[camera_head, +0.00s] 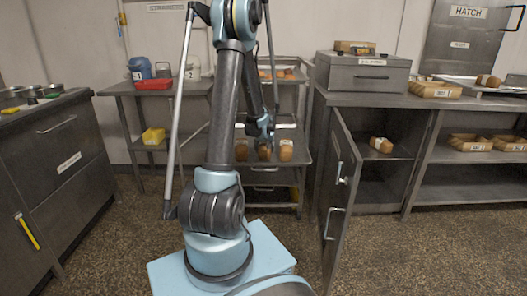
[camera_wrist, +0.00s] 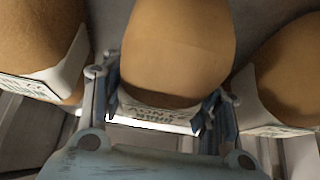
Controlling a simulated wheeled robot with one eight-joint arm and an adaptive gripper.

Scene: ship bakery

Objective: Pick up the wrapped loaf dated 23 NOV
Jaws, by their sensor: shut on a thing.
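In the wrist view, my gripper (camera_wrist: 165,108) is shut on the middle wrapped loaf (camera_wrist: 178,45), with one finger on each side of it. This loaf is brown with a white label band facing me; the label print is upside down and too small to read surely, so I cannot confirm its date. A left loaf (camera_wrist: 40,35) and a right loaf (camera_wrist: 290,70) with white labels stand beside it. In the head view, my gripper (camera_head: 264,136) is over the middle loaf (camera_head: 264,153) on a shelf of the rack, between the left loaf (camera_head: 241,151) and right loaf (camera_head: 286,151).
The neighbouring loaves leave little side room. Another rack shelf with bread (camera_head: 283,72) is above. To the right, an open cabinet door (camera_head: 341,195) stands out, with a labelled loaf (camera_head: 381,145) inside. A yellow container (camera_head: 153,136) sits on the left shelf.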

